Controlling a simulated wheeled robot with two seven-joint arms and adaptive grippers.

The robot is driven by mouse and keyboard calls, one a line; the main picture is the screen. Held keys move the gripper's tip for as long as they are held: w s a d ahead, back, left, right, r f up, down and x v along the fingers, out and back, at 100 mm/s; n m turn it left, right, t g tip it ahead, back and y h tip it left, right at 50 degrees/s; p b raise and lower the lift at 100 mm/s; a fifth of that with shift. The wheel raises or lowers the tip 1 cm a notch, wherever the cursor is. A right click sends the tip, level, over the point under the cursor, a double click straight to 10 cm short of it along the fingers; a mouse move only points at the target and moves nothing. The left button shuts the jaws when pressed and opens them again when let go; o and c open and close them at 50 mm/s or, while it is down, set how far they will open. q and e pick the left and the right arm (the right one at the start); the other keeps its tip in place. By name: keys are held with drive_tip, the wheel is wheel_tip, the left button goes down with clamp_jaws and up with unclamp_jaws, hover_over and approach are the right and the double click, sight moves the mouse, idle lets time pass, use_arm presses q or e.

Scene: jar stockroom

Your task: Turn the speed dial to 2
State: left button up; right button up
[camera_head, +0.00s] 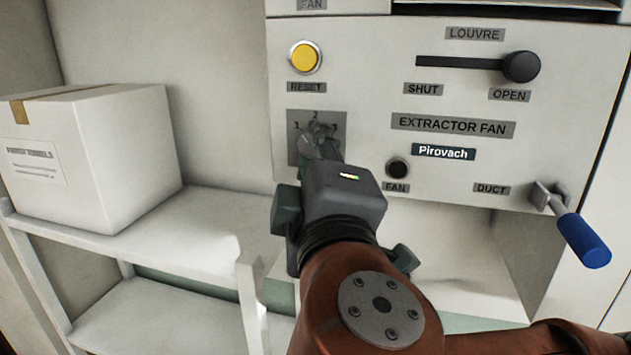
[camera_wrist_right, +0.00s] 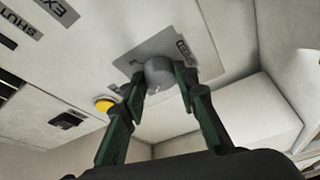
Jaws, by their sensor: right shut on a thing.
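The speed dial is a grey round knob (camera_wrist_right: 159,72) on a grey plate (camera_head: 294,150) marked 1, 2 and another number, below the yellow reset button. My right gripper (camera_wrist_right: 165,80) is shut on the dial, one green finger on each side of it in the right wrist view. In the head view my right gripper (camera_head: 320,150) reaches up to the plate and hides most of the dial. The dial's pointer is hidden, so I cannot tell its setting. My left gripper is not in view.
The panel (camera_head: 375,130) carries a yellow reset button (camera_head: 305,57), a black louvre slider knob (camera_head: 521,67) at the open end, a black fan knob (camera_head: 398,169) and a blue duct lever (camera_head: 584,241). A white box (camera_head: 110,150) stands on the shelf (camera_head: 210,235) at left.

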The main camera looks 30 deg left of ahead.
drive_tip(key=shift+a+f+m+t+h+b, duration=0.1)
drive_tip(key=shift+m+t+h+b, duration=0.3)
drive_tip(key=shift+m+b, duration=1.15)
drive_tip(key=shift+a+f+m+t+h+b, duration=0.15)
drive_tip(key=shift+m+t+b, duration=0.6)
drive_tip(key=shift+m+b, duration=0.75)
drive_tip(key=shift+d+f+m+t+h+b, duration=0.15)
drive_tip(key=shift+m+t+b, duration=0.4)
drive_tip(key=shift+m+b, duration=1)
drive_tip(key=shift+a+r, duration=0.1)
drive_tip(key=o, duration=1.2)
drive_tip(key=shift+c, duration=0.2)
